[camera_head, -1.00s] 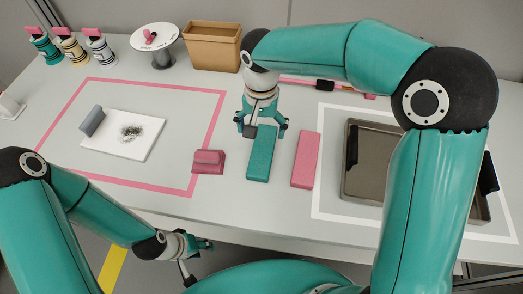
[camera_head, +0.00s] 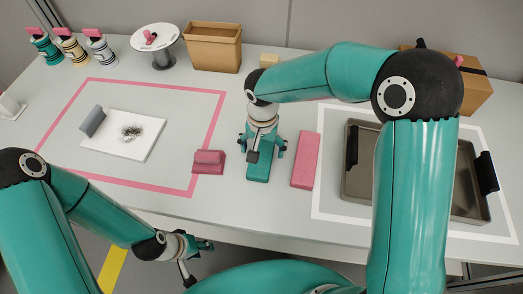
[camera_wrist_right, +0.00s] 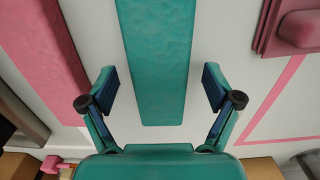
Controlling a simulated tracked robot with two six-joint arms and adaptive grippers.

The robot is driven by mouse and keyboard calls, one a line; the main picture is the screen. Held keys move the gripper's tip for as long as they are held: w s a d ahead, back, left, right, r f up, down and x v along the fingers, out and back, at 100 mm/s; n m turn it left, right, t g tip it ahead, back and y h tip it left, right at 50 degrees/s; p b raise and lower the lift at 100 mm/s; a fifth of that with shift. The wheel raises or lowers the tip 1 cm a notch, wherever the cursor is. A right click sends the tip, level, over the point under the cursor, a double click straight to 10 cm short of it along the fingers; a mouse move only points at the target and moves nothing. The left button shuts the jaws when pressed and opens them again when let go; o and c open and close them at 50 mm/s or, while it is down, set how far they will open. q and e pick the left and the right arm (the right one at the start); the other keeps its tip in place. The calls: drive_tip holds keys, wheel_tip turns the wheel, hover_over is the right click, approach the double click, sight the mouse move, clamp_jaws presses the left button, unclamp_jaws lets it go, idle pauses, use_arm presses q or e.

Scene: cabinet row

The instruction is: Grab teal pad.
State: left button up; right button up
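The teal pad (camera_head: 258,172) lies flat on the white table, left of a pink pad (camera_head: 305,160), partly hidden by my right gripper (camera_head: 262,150). In the right wrist view the teal pad (camera_wrist_right: 156,60) runs between the two open fingers (camera_wrist_right: 160,92), with a gap on each side. My right gripper is open above the pad. My left gripper (camera_head: 193,259) is low at the front, off the table's near edge and away from the pad; its finger state is too small to tell.
A pink block with a handle (camera_head: 208,162) sits just left of the teal pad. A dark metal tray (camera_head: 353,190) stands at the right. A white board (camera_head: 110,142) lies in the pink outline. A brown bin (camera_head: 213,48) and round stand (camera_head: 155,45) are at the back.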

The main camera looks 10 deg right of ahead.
drive_tip(key=c, duration=1)
drive_tip(key=shift+o, duration=0.2)
drive_tip(key=shift+r, duration=0.1)
